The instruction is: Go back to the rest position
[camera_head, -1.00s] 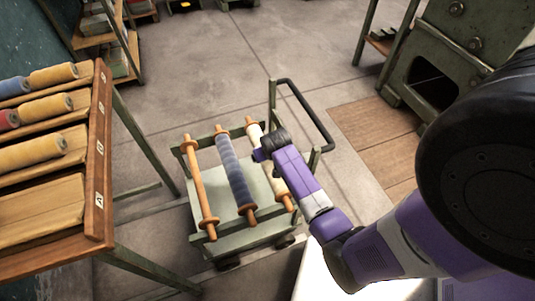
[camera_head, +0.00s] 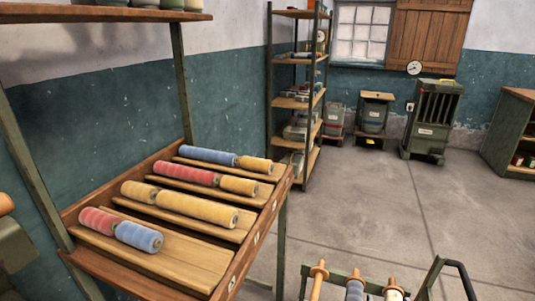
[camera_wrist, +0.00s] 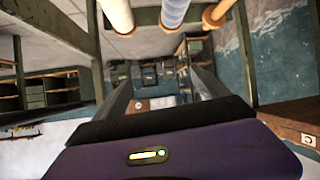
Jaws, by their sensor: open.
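My gripper (camera_wrist: 160,78) shows in the wrist view, its two dark fingers spread apart with nothing between them. Its purple body fills the bottom of that view. My gripper and arm are out of the head view. Three rollers stand side by side at the top edge of the wrist view, apart from the fingers: a pale one (camera_wrist: 118,15), a blue one (camera_wrist: 173,13) and a wooden one (camera_wrist: 218,12). In the head view only their upper ends show at the bottom, on the green cart (camera_head: 337,270).
A sloped wooden rack (camera_head: 250,230) with several coloured spools stands at the left. A tall shelf unit (camera_head: 272,100) is against the back wall. A green cabinet (camera_head: 430,125) and bins (camera_head: 373,115) stand further back. The floor (camera_head: 400,215) between is open.

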